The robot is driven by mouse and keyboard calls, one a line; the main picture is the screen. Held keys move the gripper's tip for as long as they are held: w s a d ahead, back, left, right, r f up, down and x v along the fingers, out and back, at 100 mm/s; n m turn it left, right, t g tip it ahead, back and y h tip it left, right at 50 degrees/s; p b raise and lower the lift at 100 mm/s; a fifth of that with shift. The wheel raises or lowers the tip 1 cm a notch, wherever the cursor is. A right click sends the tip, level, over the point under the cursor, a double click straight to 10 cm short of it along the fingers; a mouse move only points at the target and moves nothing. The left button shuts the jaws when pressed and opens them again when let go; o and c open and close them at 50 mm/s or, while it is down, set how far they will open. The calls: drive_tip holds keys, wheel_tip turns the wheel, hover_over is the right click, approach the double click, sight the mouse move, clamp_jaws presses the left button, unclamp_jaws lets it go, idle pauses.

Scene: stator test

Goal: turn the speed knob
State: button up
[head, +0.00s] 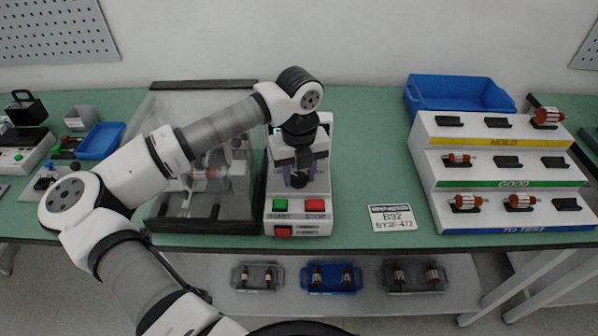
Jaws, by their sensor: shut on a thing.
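The white control box (268,208) stands on the green bench in the middle of the head view. It has a green button (281,205) and a red button (315,205) on its lower panel, with another red switch (284,231) on its front face. My gripper (299,178) points down over the panel above these buttons and is shut on the dark speed knob (299,181). The fingers hide most of the knob, so its setting cannot be read.
A clear-covered test rig (185,212) stands close on the left, under my arm. A label card (391,217) lies right of the box. Further right are a stepped rack (436,190) with several rotors and a blue bin (445,104). The bench between box and rack is mostly clear.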

drive_tip(key=shift+f+b, duration=0.1)
drive_tip(key=shift+b, duration=0.45)
drive_tip(key=shift+f+m+b, duration=0.15)
drive_tip(key=shift+m+b, duration=0.55)
drive_tip(key=shift+b, duration=0.25)
drive_tip(key=m+b, duration=0.2)
drive_tip(key=b, duration=0.1)
drive_tip(key=m+b, duration=0.3)
drive_tip(key=shift+a+m, duration=0.1)
drive_tip(key=shift+m, duration=0.3)
drive_tip(key=shift+r+m+b, duration=0.25)
drive_tip(key=shift+m+b, duration=0.7)
drive_tip(key=shift+m, duration=0.25)
drive_tip(key=o, duration=0.9)
drive_tip(key=shift+o, duration=0.2)
drive_tip(key=shift+r, duration=0.15)
